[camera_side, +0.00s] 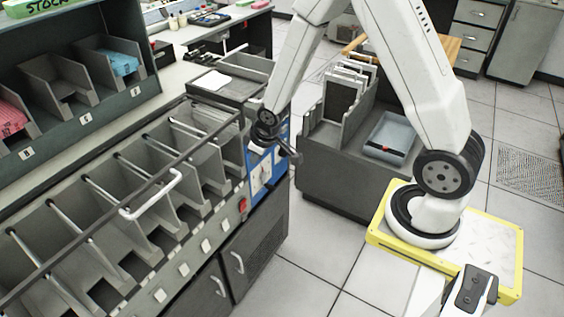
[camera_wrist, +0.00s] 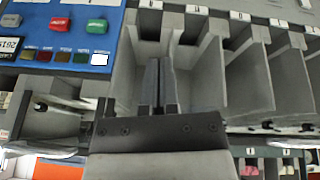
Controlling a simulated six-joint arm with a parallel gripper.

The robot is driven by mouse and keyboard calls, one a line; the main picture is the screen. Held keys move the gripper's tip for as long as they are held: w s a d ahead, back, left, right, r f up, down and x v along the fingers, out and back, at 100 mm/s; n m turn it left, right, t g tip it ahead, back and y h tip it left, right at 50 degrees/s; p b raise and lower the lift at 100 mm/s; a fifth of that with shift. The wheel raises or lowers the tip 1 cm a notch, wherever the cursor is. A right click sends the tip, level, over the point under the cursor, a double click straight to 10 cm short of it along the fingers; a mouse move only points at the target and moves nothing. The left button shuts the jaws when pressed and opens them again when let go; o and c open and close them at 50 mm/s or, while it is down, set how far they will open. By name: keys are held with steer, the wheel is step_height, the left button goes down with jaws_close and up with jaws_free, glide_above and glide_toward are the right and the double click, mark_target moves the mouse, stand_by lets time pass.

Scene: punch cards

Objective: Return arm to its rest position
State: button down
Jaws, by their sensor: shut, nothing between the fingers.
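My gripper (camera_side: 289,154) hangs at the right end of a grey card-sorting machine (camera_side: 150,290), in front of its blue control panel (camera_side: 262,172). Its fingers are together and hold nothing. In the wrist view my gripper (camera_wrist: 160,66) shows as two dark fingers side by side, pointing toward a row of grey pockets. The blue panel (camera_wrist: 60,12) with red and green buttons is at the upper left there. My white arm is bent, with the elbow above the picture's top edge. The side view does not show clearly whether the gripper touches the panel.
A grey cabinet (camera_side: 330,185) with upright dividers and a pale blue tray (camera_side: 390,137) stands between the machine and my yellow-edged base. A white handle (camera_side: 152,196) rises above the pockets. A shelf rack (camera_side: 90,121) with pink and blue cards is at the upper left. Tiled floor (camera_side: 300,285) lies clear in front.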

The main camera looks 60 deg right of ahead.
steer(key=s+a+r+m+g, duration=0.1)
steer(key=s+a+r, duration=0.1)
steer(key=s+r, duration=0.2)
steer(key=s+a+r+m, duration=0.1)
steer(key=s+a+r, duration=0.2)
steer(key=s, duration=0.6)
step_height(320, 180, up, 2)
steer(key=shift+r+g+y, duration=0.1)
steer(key=shift+g+y, duration=0.2)
steer(key=shift+g, duration=0.1)
